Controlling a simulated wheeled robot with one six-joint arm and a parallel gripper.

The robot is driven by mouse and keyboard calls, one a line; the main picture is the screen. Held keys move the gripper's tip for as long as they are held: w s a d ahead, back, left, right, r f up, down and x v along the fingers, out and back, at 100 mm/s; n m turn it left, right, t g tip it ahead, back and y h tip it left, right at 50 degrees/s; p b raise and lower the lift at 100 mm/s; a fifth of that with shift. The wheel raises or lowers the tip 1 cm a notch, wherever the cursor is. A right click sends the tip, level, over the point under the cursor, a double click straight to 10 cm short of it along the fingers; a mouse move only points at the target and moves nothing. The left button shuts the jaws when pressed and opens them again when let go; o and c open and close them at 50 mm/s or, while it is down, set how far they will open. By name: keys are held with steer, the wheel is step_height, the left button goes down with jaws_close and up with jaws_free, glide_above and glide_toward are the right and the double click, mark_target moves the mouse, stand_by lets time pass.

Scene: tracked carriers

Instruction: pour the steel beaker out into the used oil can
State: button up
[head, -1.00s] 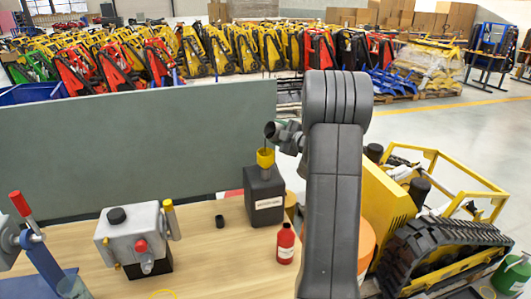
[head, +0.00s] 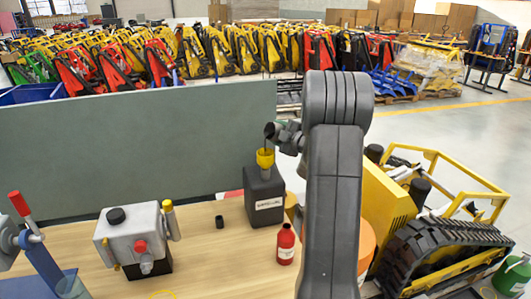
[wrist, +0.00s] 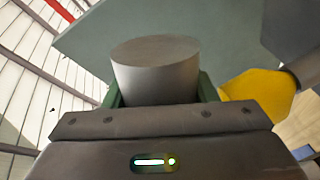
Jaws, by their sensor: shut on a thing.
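The steel beaker (head: 269,130) is tipped over, its dark mouth just above the yellow funnel (head: 265,158). The funnel stands in the top of the black used oil can (head: 264,200), which has a white label and stands upright on the bench. A thin dark streak shows between beaker and funnel; I cannot tell how much is flowing. My gripper (head: 284,134) is shut on the beaker. In the wrist view, the beaker's grey body (wrist: 157,72) sits between green finger pads, with the yellow funnel (wrist: 260,92) to its right. The beaker's contents are hidden.
A red bottle (head: 286,244) stands in front of the can, near my arm. A small black cap (head: 219,222) and a grey metal device (head: 132,238) are to the left. A grey-green panel (head: 140,150) rises behind the bench. A yellow tracked carrier (head: 440,240) is at right.

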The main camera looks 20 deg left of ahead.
steer(key=shift+r+n+b, duration=0.3)
steer(key=shift+r+n, duration=0.05)
steer(key=shift+n, duration=0.35)
stand_by(1.8)
steer(key=shift+s+a+f+n+t+b, duration=0.15)
steer(key=shift+n+b, duration=0.25)
steer(key=shift+b, duration=0.6)
steer(key=shift+s+f+n+t+b, duration=0.15)
steer(key=shift+n+b, duration=0.25)
steer(key=shift+b, duration=0.55)
stand_by(0.9)
steer(key=shift+a+r+n+h+b, duration=0.1)
steer(key=shift+r+n+h+b, duration=0.25)
steer(key=shift+n+b, duration=0.7)
stand_by(1.6)
